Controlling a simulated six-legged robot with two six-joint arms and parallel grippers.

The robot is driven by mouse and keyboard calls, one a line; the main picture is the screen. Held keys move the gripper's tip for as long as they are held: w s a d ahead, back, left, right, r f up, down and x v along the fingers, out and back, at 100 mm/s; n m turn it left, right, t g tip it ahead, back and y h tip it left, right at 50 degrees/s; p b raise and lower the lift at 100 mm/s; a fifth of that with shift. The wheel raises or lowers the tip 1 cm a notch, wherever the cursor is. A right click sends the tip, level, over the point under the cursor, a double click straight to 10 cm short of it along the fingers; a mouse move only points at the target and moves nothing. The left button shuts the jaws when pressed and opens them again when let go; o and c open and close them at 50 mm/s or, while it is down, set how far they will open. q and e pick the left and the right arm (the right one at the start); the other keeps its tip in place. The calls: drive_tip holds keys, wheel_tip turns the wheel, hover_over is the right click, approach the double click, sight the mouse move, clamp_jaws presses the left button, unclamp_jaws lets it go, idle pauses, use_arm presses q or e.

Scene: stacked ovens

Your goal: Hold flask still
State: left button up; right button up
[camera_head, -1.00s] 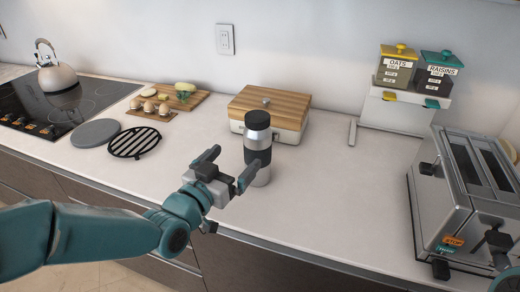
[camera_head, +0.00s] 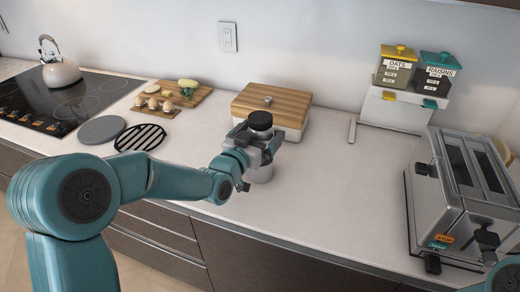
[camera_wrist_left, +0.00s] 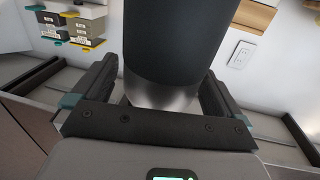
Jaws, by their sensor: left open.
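My left gripper (camera_head: 262,143) is open around the flask's upper part, with a finger on either side. In the left wrist view the dark flask (camera_wrist_left: 172,45) fills the middle between the open fingers of the left gripper (camera_wrist_left: 160,90). I cannot tell whether the fingers touch it.
A bread box (camera_head: 270,106) with a wooden lid stands just behind the flask. A toaster (camera_head: 462,200) stands at the right. Oats and raisins jars sit on a white stand (camera_head: 395,110). A black trivet (camera_head: 140,137) lies to the left. The counter between flask and toaster is clear.

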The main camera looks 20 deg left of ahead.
use_arm(q)
clamp_jaws()
drive_tip(key=shift+w+r, duration=0.1)
drive_tip(key=shift+r, duration=0.05)
